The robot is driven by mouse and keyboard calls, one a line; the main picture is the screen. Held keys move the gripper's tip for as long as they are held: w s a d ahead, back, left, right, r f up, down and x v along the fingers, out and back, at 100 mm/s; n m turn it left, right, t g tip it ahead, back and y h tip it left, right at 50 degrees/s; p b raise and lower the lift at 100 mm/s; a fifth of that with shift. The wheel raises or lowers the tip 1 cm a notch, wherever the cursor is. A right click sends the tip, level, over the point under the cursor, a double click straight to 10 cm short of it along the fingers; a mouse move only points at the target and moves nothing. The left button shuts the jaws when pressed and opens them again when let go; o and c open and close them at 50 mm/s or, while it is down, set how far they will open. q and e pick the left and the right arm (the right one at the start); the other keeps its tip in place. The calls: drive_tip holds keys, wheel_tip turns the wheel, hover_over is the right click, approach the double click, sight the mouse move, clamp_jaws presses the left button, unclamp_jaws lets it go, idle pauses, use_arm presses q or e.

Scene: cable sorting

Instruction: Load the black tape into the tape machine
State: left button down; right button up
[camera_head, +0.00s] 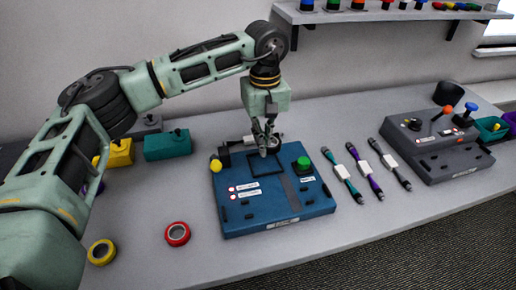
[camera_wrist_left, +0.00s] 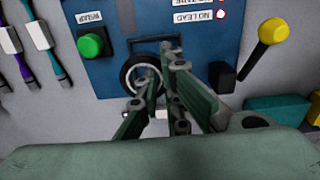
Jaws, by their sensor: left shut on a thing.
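The tape machine (camera_head: 250,212) is a blue box in the middle of the table, with a green button (camera_head: 304,163) and a yellow-knobbed lever (camera_head: 216,166). The wrist view shows its blue top (camera_wrist_left: 105,76) too. My left gripper (camera_head: 268,143) points down over the machine's back edge and is shut on the black tape (camera_wrist_left: 127,78), a dark ring with a pale centre. The fingers (camera_wrist_left: 157,80) partly hide the ring. I cannot tell whether the tape touches the machine. My right gripper is not in view.
Red (camera_head: 177,234) and yellow (camera_head: 101,252) tape rolls lie at the front left. Several cables (camera_head: 367,168) lie right of the machine. A grey lever machine (camera_head: 437,145) stands further right. Yellow (camera_head: 120,153) and teal (camera_head: 167,145) boxes stand behind on the left.

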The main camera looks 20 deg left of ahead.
use_arm(q)
drive_tip(key=shift+w+a+f, duration=0.2)
drive_tip(key=shift+a+f, duration=0.3)
drive_tip(key=shift+a, duration=0.25)
wheel_tip(320, 180, down, 4)
drive_tip(key=shift+r+p, duration=0.15)
drive_tip(key=shift+p, duration=0.45)
drive_tip(key=shift+f, duration=0.2)
drive_tip(key=shift+f, duration=0.1)
drive_tip(key=shift+f+b, duration=0.55)
drive_tip(key=shift+b, duration=0.05)
drive_tip(key=c, duration=1.9)
unclamp_jaws()
drive_tip(key=shift+c, duration=0.2)
drive_tip(key=shift+r, duration=0.2)
